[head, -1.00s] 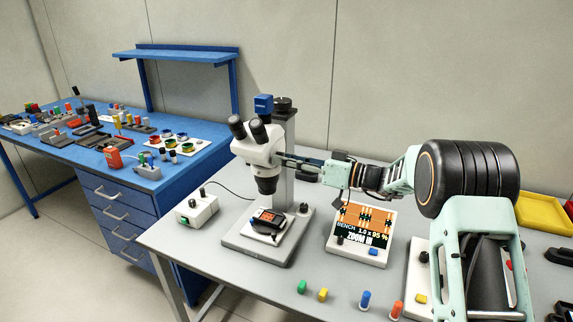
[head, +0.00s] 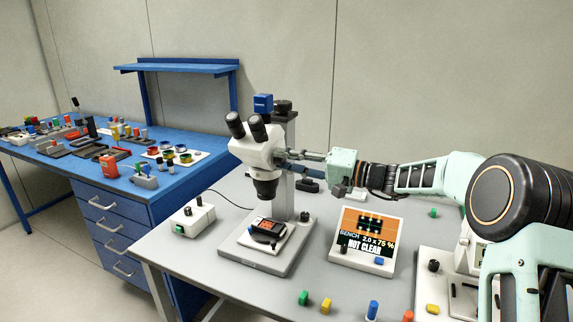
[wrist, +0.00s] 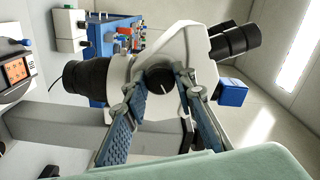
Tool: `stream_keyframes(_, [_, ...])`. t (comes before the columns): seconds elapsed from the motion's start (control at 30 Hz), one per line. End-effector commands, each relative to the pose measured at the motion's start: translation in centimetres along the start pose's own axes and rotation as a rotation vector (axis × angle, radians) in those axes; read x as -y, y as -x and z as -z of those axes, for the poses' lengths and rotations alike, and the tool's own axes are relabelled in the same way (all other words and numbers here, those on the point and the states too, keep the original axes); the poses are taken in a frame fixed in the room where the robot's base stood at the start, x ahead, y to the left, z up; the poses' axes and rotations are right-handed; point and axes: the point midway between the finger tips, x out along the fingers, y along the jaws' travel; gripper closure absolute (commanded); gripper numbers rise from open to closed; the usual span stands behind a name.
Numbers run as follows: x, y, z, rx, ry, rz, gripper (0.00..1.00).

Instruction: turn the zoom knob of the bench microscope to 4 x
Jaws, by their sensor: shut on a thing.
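The bench microscope (head: 254,152) stands on the grey table, with its eyepieces up and its lens over the stage. My gripper (head: 283,158) reaches in from the right and meets the side of the microscope head. In the wrist view my gripper (wrist: 158,86) has its two blue-padded fingers on either side of the dark round zoom knob (wrist: 160,79), shut on it. A white mark shows on the knob's face. In the head view the fingers hide the knob. The display (head: 367,235) reads "BENCH 2.0 x 75 %" and "NOT CLEAR".
A white box with knobs (head: 192,218) stands to the left. A blue bench (head: 190,180) with many small things is behind left.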

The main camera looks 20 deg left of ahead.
Motion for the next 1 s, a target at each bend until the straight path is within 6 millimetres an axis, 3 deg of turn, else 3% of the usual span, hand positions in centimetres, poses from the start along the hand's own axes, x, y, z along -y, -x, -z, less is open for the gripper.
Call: stream_keyframes(1.0, [0.37, 0.03, 0.18, 0.0, -0.97, 0.0, 1.0])
